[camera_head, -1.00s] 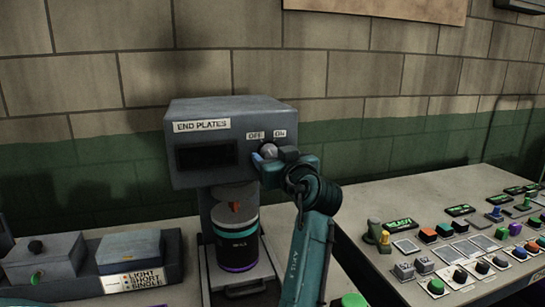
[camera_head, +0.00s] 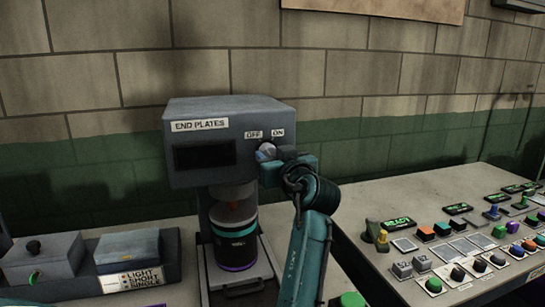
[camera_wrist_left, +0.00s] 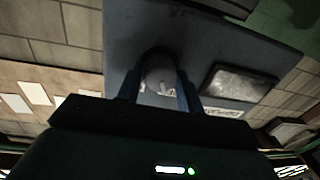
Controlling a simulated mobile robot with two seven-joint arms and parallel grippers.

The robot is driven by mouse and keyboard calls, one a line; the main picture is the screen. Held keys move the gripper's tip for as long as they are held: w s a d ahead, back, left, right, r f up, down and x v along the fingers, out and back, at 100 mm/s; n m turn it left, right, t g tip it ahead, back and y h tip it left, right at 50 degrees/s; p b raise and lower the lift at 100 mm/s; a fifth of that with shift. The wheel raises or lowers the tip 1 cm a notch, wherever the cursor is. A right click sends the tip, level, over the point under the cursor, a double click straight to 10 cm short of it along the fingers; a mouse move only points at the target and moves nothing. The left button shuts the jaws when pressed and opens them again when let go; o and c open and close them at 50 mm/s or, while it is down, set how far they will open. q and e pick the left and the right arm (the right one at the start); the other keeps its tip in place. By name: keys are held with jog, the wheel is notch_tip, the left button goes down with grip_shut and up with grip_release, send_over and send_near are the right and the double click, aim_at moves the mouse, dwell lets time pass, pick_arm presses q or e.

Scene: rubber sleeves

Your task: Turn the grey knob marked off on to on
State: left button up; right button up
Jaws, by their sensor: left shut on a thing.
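The grey knob (camera_head: 266,148) is on the front right of a grey machine (camera_head: 228,110) labelled END PLATES, just under the small OFF and ON labels (camera_head: 265,134). My left gripper (camera_head: 267,154) is at the knob, its two fingers shut on either side of it. In the left wrist view the rounded knob (camera_wrist_left: 160,74) sits between the dark fingers of the left gripper (camera_wrist_left: 160,88). The gripper partly covers the knob, and I cannot read exactly where it points. My right gripper is in neither view.
A dark canister (camera_head: 235,243) with a teal band stands under the machine head. Grey boxes (camera_head: 128,250) stand at the left. A panel with several coloured buttons (camera_head: 470,245) is at the right. A brick wall (camera_head: 340,70) rises behind.

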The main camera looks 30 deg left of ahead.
pick_arm(q)
jog(key=m+p, duration=0.2)
jog(key=m, duration=0.4)
jog(key=shift+r, duration=0.1)
jog(key=m+t+p, duration=0.1)
jog(key=m+p, duration=0.1)
jog(key=m, duration=0.4)
jog(key=shift+s, duration=0.1)
jog(key=shift+a, duration=0.1)
dwell(0.5)
jog(key=o, duration=1)
jog(key=shift+f, duration=0.25)
